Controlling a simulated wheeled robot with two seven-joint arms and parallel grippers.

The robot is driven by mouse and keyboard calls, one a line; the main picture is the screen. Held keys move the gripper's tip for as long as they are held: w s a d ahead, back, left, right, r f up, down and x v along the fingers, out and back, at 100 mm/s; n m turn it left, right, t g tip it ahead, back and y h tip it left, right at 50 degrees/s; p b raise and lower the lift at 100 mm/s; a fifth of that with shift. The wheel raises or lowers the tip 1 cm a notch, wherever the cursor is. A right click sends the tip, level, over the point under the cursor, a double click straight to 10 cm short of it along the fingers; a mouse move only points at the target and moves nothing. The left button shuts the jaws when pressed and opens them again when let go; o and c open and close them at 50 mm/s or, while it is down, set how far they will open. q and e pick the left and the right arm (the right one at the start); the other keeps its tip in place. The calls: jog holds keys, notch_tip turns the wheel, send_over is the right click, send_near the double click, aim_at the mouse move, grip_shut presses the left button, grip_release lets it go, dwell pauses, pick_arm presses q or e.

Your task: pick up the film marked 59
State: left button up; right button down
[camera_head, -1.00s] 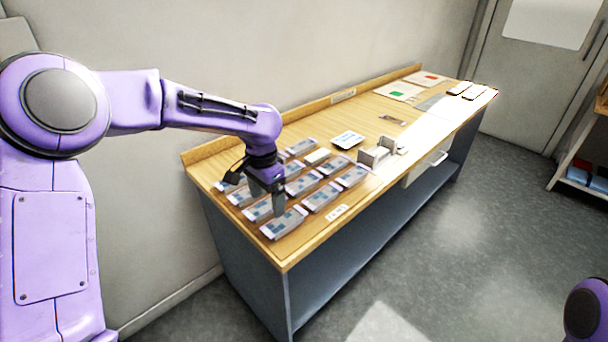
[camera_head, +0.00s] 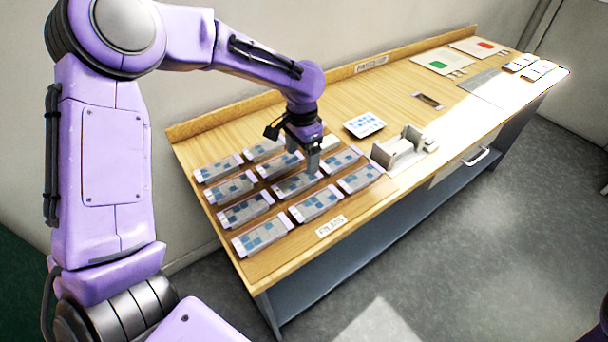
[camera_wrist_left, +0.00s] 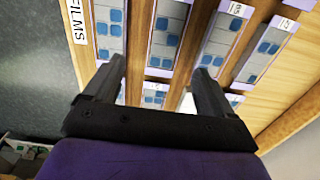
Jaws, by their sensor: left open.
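Several grey films with blue squares lie in rows on the near left part of the wooden table, among them a front film (camera_head: 262,236), a middle film (camera_head: 297,186) and a right film (camera_head: 359,177). Their end tags are too small in the head view to tell which is marked 59. My left gripper (camera_head: 304,160) is open and points down over the middle of the rows, partly hiding films there. In the left wrist view, the open jaws (camera_wrist_left: 157,72) frame one film (camera_wrist_left: 168,28) and another lower down (camera_wrist_left: 154,97); nothing is held. My right gripper is out of view.
A FILMS label (camera_head: 331,227) lies at the table's front edge. A grey device (camera_head: 400,150) and a white card with blue squares (camera_head: 364,125) stand right of the films. Papers with green (camera_head: 439,63) and red (camera_head: 485,45) patches lie at the far end.

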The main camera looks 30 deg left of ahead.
aim_at(297, 181)
pick_arm(q)
jog(key=shift+s+a+f, duration=0.25)
jog(key=shift+s+f, duration=0.35)
jog(key=shift+f, duration=0.35)
jog(key=f, duration=0.5)
jog(key=shift+w+a+f+p, duration=0.2)
jog(key=shift+w+a+p, duration=0.05)
jog(key=shift+a+p, duration=0.15)
jog(key=shift+s, duration=0.15)
jog(key=c, duration=1.1)
